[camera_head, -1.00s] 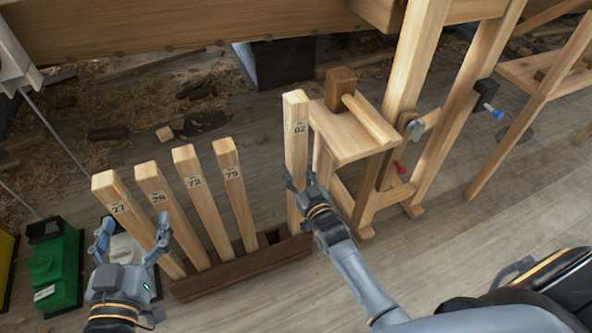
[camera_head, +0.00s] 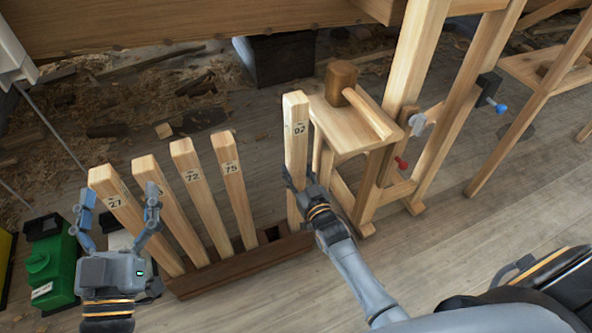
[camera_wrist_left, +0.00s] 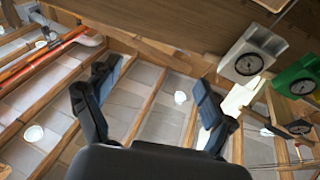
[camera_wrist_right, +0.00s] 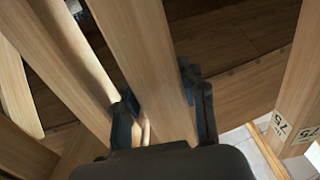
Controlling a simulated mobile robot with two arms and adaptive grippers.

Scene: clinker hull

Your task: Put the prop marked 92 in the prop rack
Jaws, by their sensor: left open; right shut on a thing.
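The prop marked 92 (camera_head: 296,135) is a pale wooden post standing upright at the right end of the dark prop rack (camera_head: 200,284). My right gripper (camera_head: 298,186) is shut on its lower half; the post also shows between the fingers in the right wrist view (camera_wrist_right: 145,60). Its bottom end is hidden, so I cannot tell whether it sits in a slot. Props marked 27 (camera_head: 118,210), 72 (camera_head: 198,195) and 75 (camera_head: 235,185) lean in the rack, with another partly covered by my left gripper. My left gripper (camera_head: 118,212) is open and empty, in front of the props on the left.
A wooden stool (camera_head: 345,130) with a mallet (camera_head: 345,88) on it stands just right of prop 92. Trestle legs stand further right. A green box (camera_head: 50,268) sits at the left. A dark slot opening (camera_head: 272,236) shows between prop 75 and prop 92.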

